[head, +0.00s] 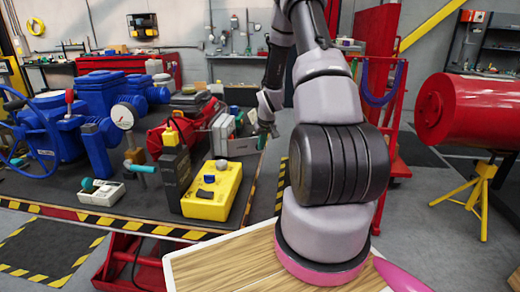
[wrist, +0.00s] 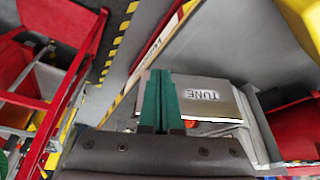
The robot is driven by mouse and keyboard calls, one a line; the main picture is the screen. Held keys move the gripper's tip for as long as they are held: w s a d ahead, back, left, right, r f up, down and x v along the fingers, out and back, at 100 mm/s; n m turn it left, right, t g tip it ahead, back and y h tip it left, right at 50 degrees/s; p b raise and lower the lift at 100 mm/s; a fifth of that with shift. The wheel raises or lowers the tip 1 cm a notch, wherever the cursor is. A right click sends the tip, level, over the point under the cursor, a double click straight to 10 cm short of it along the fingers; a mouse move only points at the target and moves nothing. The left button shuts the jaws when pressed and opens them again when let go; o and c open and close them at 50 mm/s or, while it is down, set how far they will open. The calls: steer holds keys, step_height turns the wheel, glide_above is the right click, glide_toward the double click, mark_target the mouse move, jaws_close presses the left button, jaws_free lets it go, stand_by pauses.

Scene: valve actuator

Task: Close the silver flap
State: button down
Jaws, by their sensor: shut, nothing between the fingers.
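The silver flap (wrist: 212,96), marked TUNE, shows in the wrist view just right of the fingers. It belongs to a grey box (head: 238,147) on the black-topped table, seen in the head view left of my arm. I cannot tell the flap's exact angle. My gripper (wrist: 161,100) has green fingertips, which are together with nothing between them. They lie beside the flap's left edge, overlapping it in the picture; contact is unclear. In the head view my gripper (head: 264,130) is at the right side of the grey box, partly hidden by my arm.
A yellow box (head: 212,192), a dark meter with a yellow top (head: 174,172) and blue valve bodies (head: 55,130) crowd the table to the left. A red cart (head: 385,120) and a red cylinder (head: 470,112) on a yellow stand are to the right.

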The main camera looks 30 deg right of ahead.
steer(key=w+n, duration=0.2)
steer(key=w+d+n+y, duration=0.1)
steer(key=w, duration=0.1)
steer(key=w+d+n+y, duration=0.1)
steer(key=w+n, duration=0.1)
steer(key=w, duration=0.1)
steer(key=shift+n, duration=0.3)
steer(key=w+n, duration=0.1)
steer(key=w, duration=0.1)
steer(key=w+a+n+g+y, duration=0.1)
steer(key=w+n, duration=0.3)
steer(key=shift+a+y, duration=0.2)
steer(key=shift+y, duration=0.1)
steer(key=shift+w+a+g, duration=0.1)
steer(key=shift+w+g, duration=0.2)
steer(key=shift+w+a+n, duration=0.3)
steer(key=shift+w+a, duration=0.2)
steer(key=shift+w, duration=0.35)
